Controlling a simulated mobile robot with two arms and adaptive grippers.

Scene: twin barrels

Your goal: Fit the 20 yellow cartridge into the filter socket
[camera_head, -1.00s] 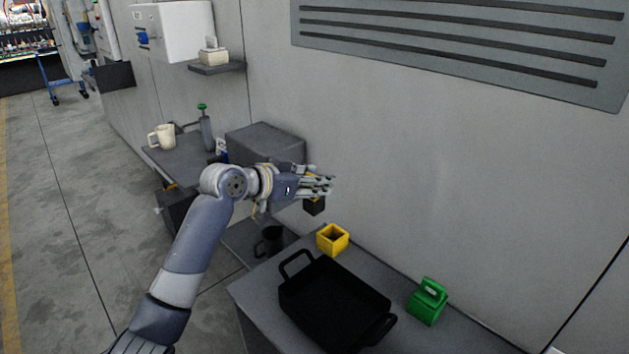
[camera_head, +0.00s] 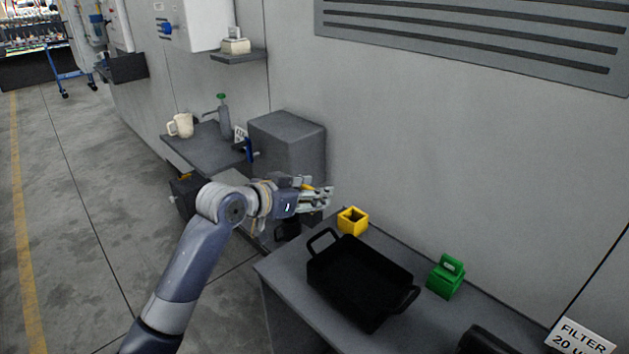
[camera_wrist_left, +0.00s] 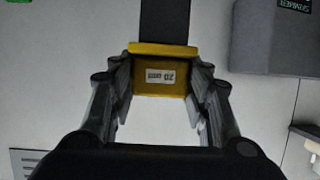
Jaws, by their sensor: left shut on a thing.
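My left gripper (camera_head: 322,197) is shut on the yellow cartridge (camera_wrist_left: 160,78), which has an upside-down "20 um" label and a dark block beyond it in the left wrist view. In the head view the fingers mostly hide the cartridge. A small yellow open-topped box (camera_head: 353,221), which looks like a socket, stands empty on the near bench. The gripper is just to its left in the picture, apart from it. A "FILTER 20 U..." sign (camera_head: 580,338) is cut off at the lower right. My right gripper is out of view.
A black handled tray (camera_head: 362,280) lies on the bench (camera_head: 285,280). A green block with a handle (camera_head: 445,276) stands to its right. A dark rounded thing (camera_head: 485,340) shows at the bottom edge. A grey box (camera_head: 287,148) and a white mug (camera_head: 180,125) stand behind.

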